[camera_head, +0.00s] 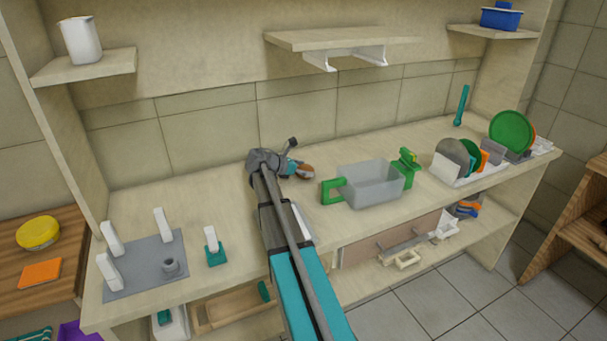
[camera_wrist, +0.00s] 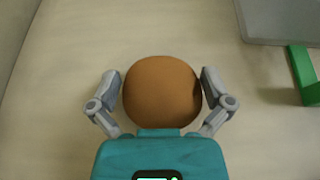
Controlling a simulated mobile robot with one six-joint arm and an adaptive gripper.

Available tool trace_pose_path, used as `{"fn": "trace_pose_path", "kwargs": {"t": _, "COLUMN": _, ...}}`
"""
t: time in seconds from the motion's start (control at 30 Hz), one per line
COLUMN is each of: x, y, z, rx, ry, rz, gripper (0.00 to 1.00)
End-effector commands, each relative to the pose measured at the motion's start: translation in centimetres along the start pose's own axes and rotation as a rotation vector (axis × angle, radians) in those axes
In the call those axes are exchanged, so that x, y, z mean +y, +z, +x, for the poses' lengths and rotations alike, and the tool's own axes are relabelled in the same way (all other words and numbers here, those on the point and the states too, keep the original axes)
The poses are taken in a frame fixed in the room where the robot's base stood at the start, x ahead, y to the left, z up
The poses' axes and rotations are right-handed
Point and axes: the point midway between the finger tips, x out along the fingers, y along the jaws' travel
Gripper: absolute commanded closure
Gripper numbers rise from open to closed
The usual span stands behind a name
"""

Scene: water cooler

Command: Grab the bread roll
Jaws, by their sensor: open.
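The bread roll (camera_wrist: 161,90) is round and brown and lies on the pale counter. In the wrist view it sits between the two grey fingers of my gripper (camera_wrist: 160,88), close to both. The fingers are open on its left and right sides; I cannot tell whether either one touches it.
A clear bin with green handles (camera_head: 372,185) stands right of the roll; its green handle (camera_wrist: 303,75) shows in the wrist view. Farther right is a dish rack (camera_head: 470,178) with plates. A grey mat (camera_head: 145,268) with white posts lies left. The counter behind the roll is clear.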

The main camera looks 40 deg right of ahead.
Motion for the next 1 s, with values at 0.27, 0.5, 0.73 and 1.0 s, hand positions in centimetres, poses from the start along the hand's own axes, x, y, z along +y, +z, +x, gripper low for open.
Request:
{"fn": "trace_pose_path", "kwargs": {"t": 0.27, "x": -0.02, "y": 0.02, "z": 0.01, "rx": 0.0, "ry": 0.0, "rz": 0.0, "gripper": 0.0}}
{"fn": "trace_pose_path", "kwargs": {"t": 0.5, "x": -0.02, "y": 0.02, "z": 0.04, "rx": 0.0, "ry": -0.001, "rz": 0.0, "gripper": 0.33}}
{"fn": "trace_pose_path", "kwargs": {"t": 0.73, "x": -0.04, "y": 0.03, "z": 0.07, "rx": 0.0, "ry": -0.001, "rz": 0.0, "gripper": 0.65}}
{"fn": "trace_pose_path", "kwargs": {"t": 1.0, "x": -0.06, "y": 0.1, "z": 0.08, "rx": 0.001, "ry": -0.002, "rz": 0.001, "gripper": 0.66}}
